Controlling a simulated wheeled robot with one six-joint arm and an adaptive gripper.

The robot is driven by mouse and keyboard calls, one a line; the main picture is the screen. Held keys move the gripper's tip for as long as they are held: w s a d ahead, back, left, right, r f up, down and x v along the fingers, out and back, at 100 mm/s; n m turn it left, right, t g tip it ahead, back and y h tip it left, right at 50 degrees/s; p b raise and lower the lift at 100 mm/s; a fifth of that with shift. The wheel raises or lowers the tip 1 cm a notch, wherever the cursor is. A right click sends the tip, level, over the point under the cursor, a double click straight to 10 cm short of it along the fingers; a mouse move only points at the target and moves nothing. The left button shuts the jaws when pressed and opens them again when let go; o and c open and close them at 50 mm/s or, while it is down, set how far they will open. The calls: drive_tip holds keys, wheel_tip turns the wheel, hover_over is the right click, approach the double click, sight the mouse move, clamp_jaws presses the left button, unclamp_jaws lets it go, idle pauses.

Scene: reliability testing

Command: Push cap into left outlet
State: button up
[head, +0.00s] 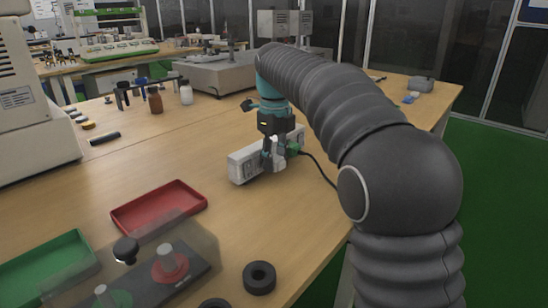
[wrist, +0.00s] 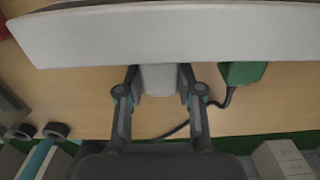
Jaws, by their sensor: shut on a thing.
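A white outlet strip (head: 243,165) stands on the wooden table in the head view. Its long pale body (wrist: 160,32) spans the top of the wrist view. My gripper (head: 273,158) is at the strip's near side. In the wrist view my gripper (wrist: 159,82) is shut on a pale grey cap (wrist: 159,79), which meets the strip's edge. How far the cap sits in an outlet cannot be told; the outlet faces are hidden in the wrist view. A green plug (wrist: 242,73) with a black cable is at the strip, right of the cap.
A red tray (head: 158,209) and a green tray (head: 45,267) lie at the left front. A black ring (head: 259,278) lies near the front edge. A brown bottle (head: 155,102) and a white bottle (head: 186,94) stand behind. The table left of the strip is clear.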

drive_tip(key=shift+w+a, duration=0.6)
drive_tip(key=shift+a, duration=0.15)
idle(1.6)
drive_tip(key=o, duration=1)
drive_tip(key=shift+c, duration=0.2)
